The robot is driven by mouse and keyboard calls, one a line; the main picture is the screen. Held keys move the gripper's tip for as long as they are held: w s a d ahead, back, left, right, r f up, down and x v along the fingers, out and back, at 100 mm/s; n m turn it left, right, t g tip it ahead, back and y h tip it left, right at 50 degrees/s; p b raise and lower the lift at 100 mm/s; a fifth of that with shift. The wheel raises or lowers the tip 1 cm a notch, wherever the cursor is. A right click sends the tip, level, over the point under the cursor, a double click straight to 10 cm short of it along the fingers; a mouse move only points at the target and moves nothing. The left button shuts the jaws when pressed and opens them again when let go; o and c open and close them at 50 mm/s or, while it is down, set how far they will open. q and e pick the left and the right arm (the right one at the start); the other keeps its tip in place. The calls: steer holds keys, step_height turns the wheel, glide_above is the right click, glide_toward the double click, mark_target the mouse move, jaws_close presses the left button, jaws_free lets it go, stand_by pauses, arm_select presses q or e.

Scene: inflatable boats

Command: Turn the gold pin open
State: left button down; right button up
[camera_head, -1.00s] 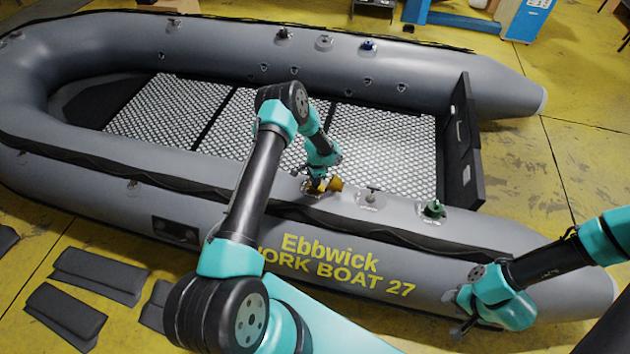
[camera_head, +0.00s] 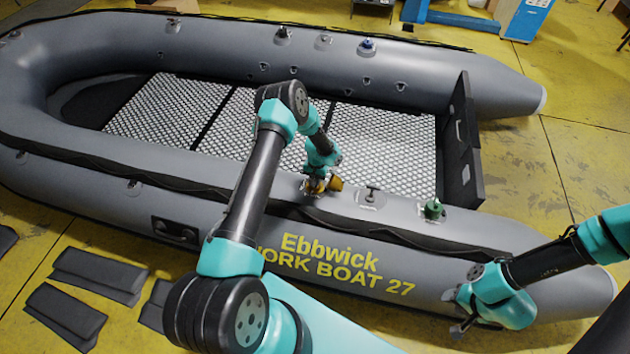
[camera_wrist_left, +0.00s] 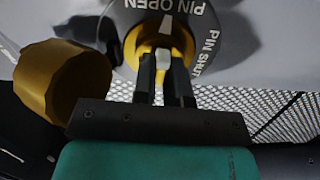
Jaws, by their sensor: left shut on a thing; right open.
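The gold pin (camera_wrist_left: 148,48) sits in a round dark plate on the grey tube in the left wrist view. The plate's white letters read PIN OPEN at the top and PIN SHUT at the right. A pale pointer above the fingers points up toward PIN OPEN. My left gripper (camera_wrist_left: 166,75) is shut on the pin, hiding part of it. A gold cap (camera_wrist_left: 65,82) is at its left; in the head view this cap (camera_head: 336,183) shows beside my left gripper (camera_head: 316,185). My right gripper (camera_head: 459,312) is open and empty, low at the right.
The grey boat (camera_head: 480,235) fills most of the head view. A grey fitting (camera_head: 371,194) and a green-capped valve (camera_head: 433,209) are on the near tube, right of the pin. Dark pads (camera_head: 100,275) lie on the yellow floor at the lower left.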

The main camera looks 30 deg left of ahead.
arm_select(q)
steer(key=shift+n, duration=0.5)
steer(key=c, duration=1.2)
jaws_free()
steer(key=shift+o, duration=0.2)
steer(key=w+r, duration=0.3)
steer(key=r, duration=1.4)
steer(key=shift+w+a, duration=0.15)
steer(key=shift+a, duration=0.3)
